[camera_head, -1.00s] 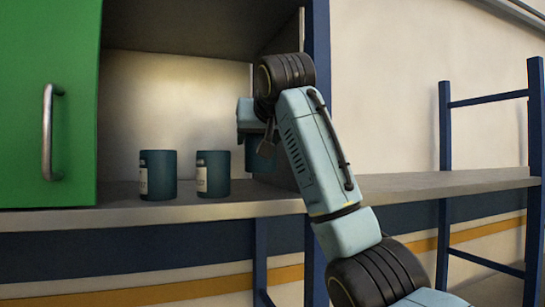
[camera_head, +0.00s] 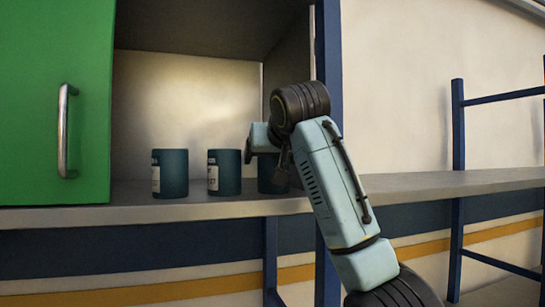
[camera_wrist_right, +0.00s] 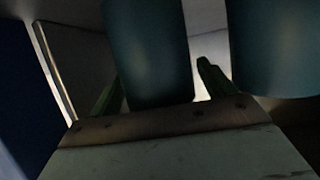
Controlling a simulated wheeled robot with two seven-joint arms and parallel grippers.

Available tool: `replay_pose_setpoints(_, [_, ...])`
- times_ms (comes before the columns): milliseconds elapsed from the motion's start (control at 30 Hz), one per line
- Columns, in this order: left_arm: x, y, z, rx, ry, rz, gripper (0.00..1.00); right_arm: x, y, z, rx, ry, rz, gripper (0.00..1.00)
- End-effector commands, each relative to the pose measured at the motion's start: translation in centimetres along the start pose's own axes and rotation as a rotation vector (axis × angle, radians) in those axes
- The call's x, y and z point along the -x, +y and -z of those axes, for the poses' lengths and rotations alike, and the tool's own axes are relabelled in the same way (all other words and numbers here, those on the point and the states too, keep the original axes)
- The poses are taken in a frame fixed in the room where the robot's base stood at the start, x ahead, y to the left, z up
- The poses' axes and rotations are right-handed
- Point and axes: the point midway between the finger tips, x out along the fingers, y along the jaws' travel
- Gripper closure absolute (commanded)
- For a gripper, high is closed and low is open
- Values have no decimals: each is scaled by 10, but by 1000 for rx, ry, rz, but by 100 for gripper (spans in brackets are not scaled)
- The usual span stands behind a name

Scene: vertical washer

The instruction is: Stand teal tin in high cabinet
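Three teal tins are in a row in the open high cabinet. The left tin (camera_head: 170,174) and middle tin (camera_head: 224,172) stand upright on its shelf (camera_head: 120,213), with pale labels. The right tin (camera_head: 272,173) is upright at about shelf height, partly hidden by my right gripper (camera_head: 268,148). In the wrist view, this tin (camera_wrist_right: 155,50) is between my right fingers, with a bright gap beside the right finger, so the gripper looks open around it. Another tin (camera_wrist_right: 280,45) is close outside that finger. My left gripper is out of view.
The green cabinet door (camera_head: 50,110) stands at the left with a metal handle (camera_head: 65,130). A dark blue post (camera_head: 329,60) edges the cabinet on the right. The shelf board continues right, empty, towards a blue rack (camera_head: 458,180).

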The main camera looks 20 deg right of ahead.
Motion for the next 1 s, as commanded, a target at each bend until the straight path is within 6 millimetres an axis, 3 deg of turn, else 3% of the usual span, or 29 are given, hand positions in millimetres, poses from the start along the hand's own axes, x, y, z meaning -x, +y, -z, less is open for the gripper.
replay_pose_setpoints(367, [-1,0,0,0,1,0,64,7,0,3,0,3,1,19])
replay_pose_setpoints(467, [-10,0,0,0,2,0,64,22,0,2,0,5,1,19])
replay_pose_setpoints(800, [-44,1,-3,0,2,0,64,102,0,0,1,5,1,19])
replay_pose_setpoints(1000, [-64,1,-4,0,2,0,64,113,0,0,2,2,-1,19])
